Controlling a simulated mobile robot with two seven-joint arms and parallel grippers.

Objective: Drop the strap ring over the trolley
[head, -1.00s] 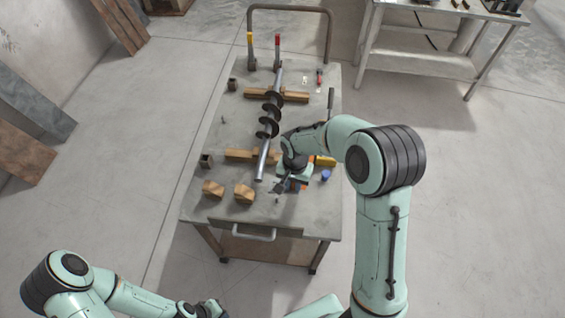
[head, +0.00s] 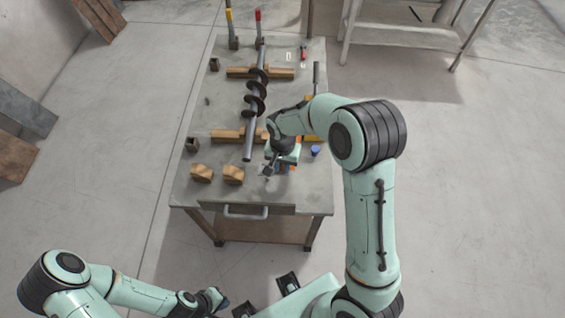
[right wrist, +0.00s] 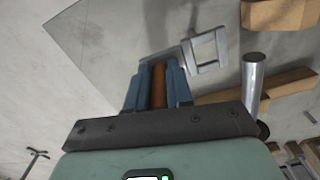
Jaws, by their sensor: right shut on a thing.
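The trolley (head: 218,110) is a grey-topped cart with a front handle. An auger (head: 254,100) with dark flights lies lengthwise on its top, across two wooden supports. My right gripper (head: 268,172) is low over the trolley's front part, just right of the auger's near shaft end. In the right wrist view, its blue fingers (right wrist: 158,88) are shut on an orange-brown piece (right wrist: 158,86). Only a narrow part of that piece shows, so I cannot tell whether it is the strap ring. The auger's shaft end also shows there (right wrist: 252,80). My left gripper (head: 216,298) is low at the front left, off the trolley.
Two wooden blocks (head: 202,173) (head: 233,175) stand at the trolley's front left. A blue cap (head: 315,151) is right of my right gripper. A red-handled lever (head: 258,28) and a yellow-handled lever (head: 230,28) stand at the back. A pale square frame (right wrist: 207,50) shows in the right wrist view.

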